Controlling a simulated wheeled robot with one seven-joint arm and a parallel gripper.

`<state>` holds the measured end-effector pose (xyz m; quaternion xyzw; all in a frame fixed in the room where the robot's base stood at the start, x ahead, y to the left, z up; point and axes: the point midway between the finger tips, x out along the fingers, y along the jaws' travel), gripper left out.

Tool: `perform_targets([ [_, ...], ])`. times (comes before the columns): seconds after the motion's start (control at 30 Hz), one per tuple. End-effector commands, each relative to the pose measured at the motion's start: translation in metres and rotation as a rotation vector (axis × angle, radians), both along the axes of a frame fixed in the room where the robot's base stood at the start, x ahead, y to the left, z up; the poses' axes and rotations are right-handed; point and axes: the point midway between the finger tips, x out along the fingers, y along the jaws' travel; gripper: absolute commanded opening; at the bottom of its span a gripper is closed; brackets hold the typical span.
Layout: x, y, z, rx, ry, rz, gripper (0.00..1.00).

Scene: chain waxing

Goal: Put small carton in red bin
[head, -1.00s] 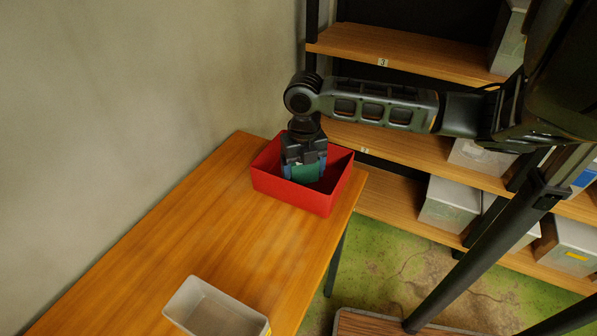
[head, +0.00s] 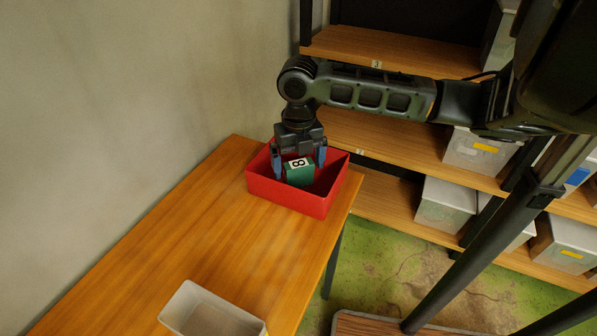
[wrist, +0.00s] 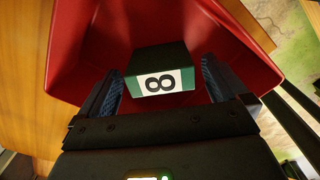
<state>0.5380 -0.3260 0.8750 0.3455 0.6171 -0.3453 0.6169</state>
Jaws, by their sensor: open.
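The small carton (head: 299,173) is green with a white label reading 8. It sits inside the red bin (head: 290,196), which stands on the wooden table. In the wrist view the carton (wrist: 160,75) lies inside the red bin (wrist: 68,60), between the two blue-padded fingers. My gripper (head: 299,165) points down over the bin. Its fingers are spread, with a gap visible on each side of the carton. The bin floor under the carton is mostly hidden.
A grey open tray (head: 207,312) stands at the near end of the wooden table (head: 190,215). Shelves with several grey boxes (head: 446,204) stand to the right, beyond a strip of green floor. The table between tray and bin is clear.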

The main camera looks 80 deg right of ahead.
Motion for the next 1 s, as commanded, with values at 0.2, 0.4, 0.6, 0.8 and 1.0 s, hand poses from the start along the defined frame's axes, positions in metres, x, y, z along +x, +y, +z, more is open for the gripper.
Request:
perform_targets([
  [0.2, 0.000, -0.001, 0.046, -0.003, -0.001, 0.002, 1.00],
  [0.4, 0.000, 0.000, 0.075, -0.002, -0.001, 0.002, 1.00],
  [0.6, 0.000, 0.000, 0.085, 0.000, 0.000, 0.001, 1.00],
  [0.8, 0.000, 0.000, 0.086, 0.000, 0.000, 0.000, 1.00],
  [1.0, 0.000, 0.000, 0.085, 0.000, 0.000, 0.000, 1.00],
])
